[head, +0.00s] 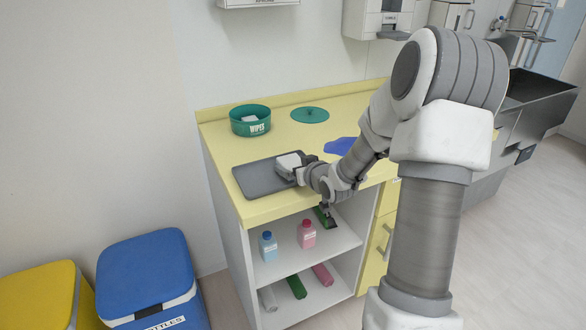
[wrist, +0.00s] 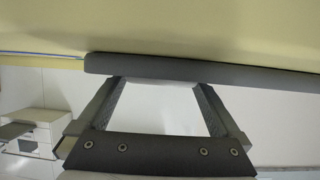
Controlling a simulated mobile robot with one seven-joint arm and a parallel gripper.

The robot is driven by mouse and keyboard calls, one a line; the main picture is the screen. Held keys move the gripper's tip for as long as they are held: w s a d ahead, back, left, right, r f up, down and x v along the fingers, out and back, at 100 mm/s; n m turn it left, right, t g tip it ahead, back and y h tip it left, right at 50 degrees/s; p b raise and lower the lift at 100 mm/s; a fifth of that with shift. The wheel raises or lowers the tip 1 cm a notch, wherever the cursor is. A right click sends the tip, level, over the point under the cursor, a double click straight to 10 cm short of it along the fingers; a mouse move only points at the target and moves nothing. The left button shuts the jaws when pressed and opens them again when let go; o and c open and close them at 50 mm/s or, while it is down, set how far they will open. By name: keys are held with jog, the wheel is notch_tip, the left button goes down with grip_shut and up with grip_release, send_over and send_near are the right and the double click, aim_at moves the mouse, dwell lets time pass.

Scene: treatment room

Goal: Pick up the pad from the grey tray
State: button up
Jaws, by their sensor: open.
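The grey tray (head: 258,181) lies flat on the yellow counter near its left front corner.
A green wipes tub (head: 250,127) stands behind the tray, with a green lid (head: 309,115) to its right. A blue item (head: 340,146) lies partly behind my arm. Bottles stand on the shelf below. Blue (head: 147,270) and yellow (head: 42,297) bins stand left.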

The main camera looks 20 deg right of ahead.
jog(key=c, duration=1.1)
jog(key=shift+c, duration=0.2)
